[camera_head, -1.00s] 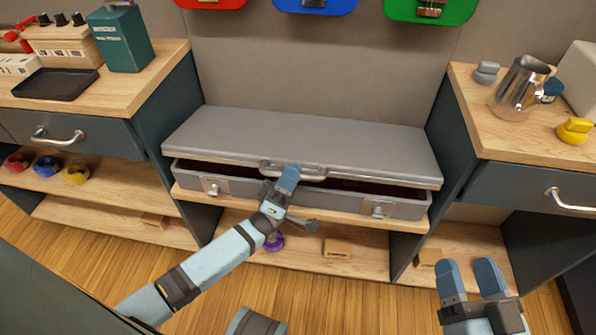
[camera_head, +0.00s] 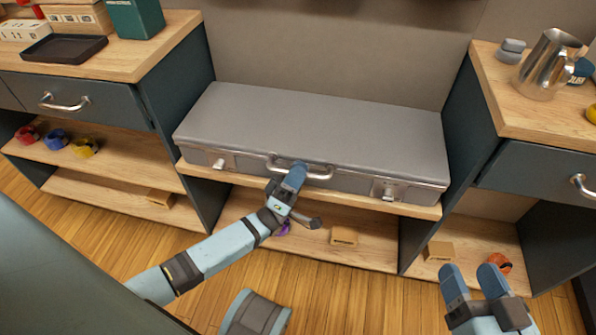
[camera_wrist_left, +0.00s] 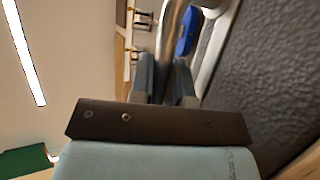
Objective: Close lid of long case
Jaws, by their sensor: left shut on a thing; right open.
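The long grey case (camera_head: 315,125) lies on a low wooden shelf between two cabinets. Its lid is down on the base, and I see no dark gap along the front. Two latches show on the front, a left latch (camera_head: 219,163) and a right latch (camera_head: 388,190). My left gripper (camera_head: 294,177) is at the handle (camera_head: 318,173) in the middle of the front edge. It is shut on the handle, which also shows between its fingers in the left wrist view (camera_wrist_left: 168,40). My right gripper (camera_head: 472,283) is open and empty, low at the right, away from the case.
The left cabinet carries a black tray (camera_head: 64,48), and the right one a metal pitcher (camera_head: 549,65). A lower shelf (camera_head: 374,252) under the case holds small wooden blocks, including one at the middle (camera_head: 344,236). Open wooden floor lies in front.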

